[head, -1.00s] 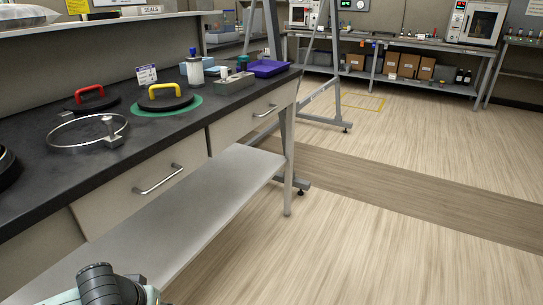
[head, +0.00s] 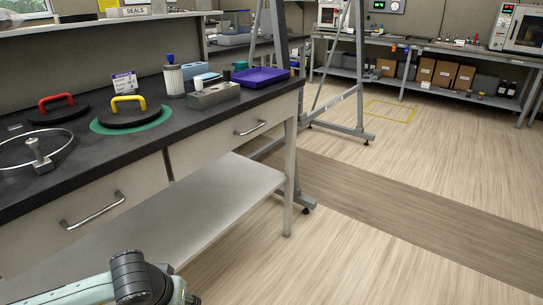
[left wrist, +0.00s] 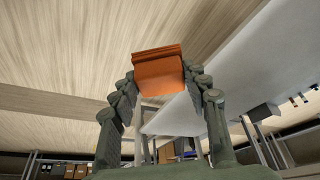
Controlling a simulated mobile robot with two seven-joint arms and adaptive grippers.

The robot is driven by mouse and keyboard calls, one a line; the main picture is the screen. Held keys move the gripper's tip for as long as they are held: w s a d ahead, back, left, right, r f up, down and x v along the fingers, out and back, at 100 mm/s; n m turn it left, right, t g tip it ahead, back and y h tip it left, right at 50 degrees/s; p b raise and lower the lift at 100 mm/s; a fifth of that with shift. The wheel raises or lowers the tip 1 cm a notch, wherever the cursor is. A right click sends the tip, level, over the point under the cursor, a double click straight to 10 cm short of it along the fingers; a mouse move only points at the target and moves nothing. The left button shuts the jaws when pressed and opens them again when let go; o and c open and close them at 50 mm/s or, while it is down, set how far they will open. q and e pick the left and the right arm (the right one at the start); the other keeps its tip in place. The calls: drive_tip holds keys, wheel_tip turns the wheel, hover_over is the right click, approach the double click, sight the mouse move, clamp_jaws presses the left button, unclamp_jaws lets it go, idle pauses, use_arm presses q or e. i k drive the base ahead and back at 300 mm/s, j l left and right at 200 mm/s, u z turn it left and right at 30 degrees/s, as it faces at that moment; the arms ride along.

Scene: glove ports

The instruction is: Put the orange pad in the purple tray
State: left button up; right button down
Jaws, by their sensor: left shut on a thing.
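The purple tray (head: 262,82) sits on the dark bench top near its far right end, in the head view. It looks empty. My left gripper (left wrist: 158,84) is shut on the orange pad (left wrist: 158,70), which sits between its fingertips in the left wrist view. In the head view only part of my left arm shows at the bottom edge; its gripper and the pad are out of that picture, well short of the tray. My right gripper is not in view.
A grey block (head: 214,97) stands just in front of the tray, with a white bottle (head: 174,81) beside it. Lids with yellow (head: 128,102) and red (head: 56,101) handles and a ring clamp (head: 36,152) lie nearer. A grey lower shelf (head: 205,210) juts out below. The floor at right is clear.

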sight(259, 80)
drive_tip(key=i+l, duration=0.2)
drive_tip(key=l, duration=0.2)
drive_tip(key=i+l, duration=0.2)
drive_tip(key=l, duration=0.2)
drive_tip(key=i+l, duration=0.2)
drive_tip(key=l, duration=0.2)
drive_tip(key=i+l, duration=0.2)
drive_tip(key=l, duration=0.15)
drive_tip(key=i+l, duration=0.2)
drive_tip(key=l, duration=0.2)
drive_tip(key=i+l, duration=0.2)
drive_tip(key=l, duration=0.2)
drive_tip(key=i+l+u, duration=0.1)
drive_tip(key=l, duration=0.3)
drive_tip(key=i, duration=0.1)
